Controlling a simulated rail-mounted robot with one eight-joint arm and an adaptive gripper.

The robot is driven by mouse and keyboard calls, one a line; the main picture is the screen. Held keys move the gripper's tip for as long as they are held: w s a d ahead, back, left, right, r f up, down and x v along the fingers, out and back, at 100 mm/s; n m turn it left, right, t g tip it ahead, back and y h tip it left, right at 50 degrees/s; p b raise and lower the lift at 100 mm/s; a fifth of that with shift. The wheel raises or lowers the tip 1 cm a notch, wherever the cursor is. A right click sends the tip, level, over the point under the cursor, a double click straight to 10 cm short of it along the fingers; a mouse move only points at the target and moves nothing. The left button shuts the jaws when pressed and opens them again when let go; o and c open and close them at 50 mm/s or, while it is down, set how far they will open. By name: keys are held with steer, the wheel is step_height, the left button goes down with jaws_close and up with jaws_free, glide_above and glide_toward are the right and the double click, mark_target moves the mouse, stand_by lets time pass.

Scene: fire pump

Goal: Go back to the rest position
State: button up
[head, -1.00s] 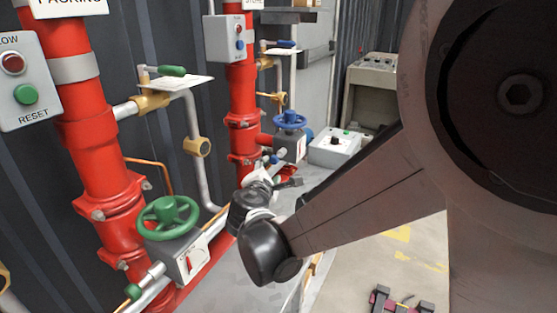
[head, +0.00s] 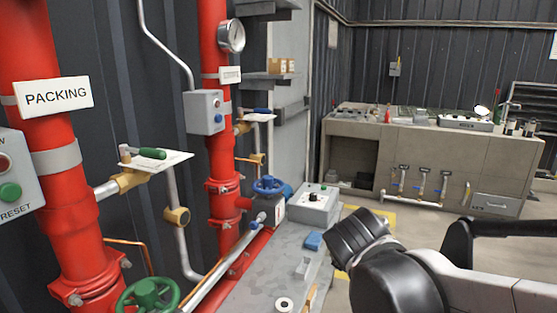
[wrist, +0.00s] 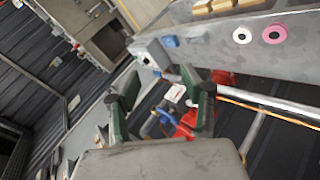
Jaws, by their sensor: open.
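My gripper (wrist: 162,92) shows in the wrist view with its two dark green fingers spread apart and nothing between them. In the head view my arm's dark wrist end is at the lower right, beside the grey bench and apart from the pipes; the fingertips cannot be made out there. Behind the fingers in the wrist view are red pipework and a blue valve handle, farther off and not touched.
Red pipes with a green handwheel (head: 150,295) and a blue handwheel (head: 269,186) stand at the left. A grey bench (head: 255,285) holds a control box (head: 314,204), a blue block (head: 313,241) and a white ring (head: 284,304). A counter (head: 440,160) stands at the back, with open floor before it.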

steer(key=s+d+m+g+y+p, duration=0.1)
steer(key=s+m, duration=0.3)
steer(key=s, duration=0.4)
steer(key=s+d+r+m+g+y+p, duration=0.1)
steer(key=s+d+m+p, duration=0.2)
steer(key=s, duration=0.6)
steer(key=m, duration=0.2)
steer(key=shift+d+r+m+g+y, duration=0.2)
steer(key=shift+d+m+g+y, duration=0.1)
steer(key=shift+w, duration=0.1)
steer(key=shift+c, duration=0.3)
stand_by(0.4)
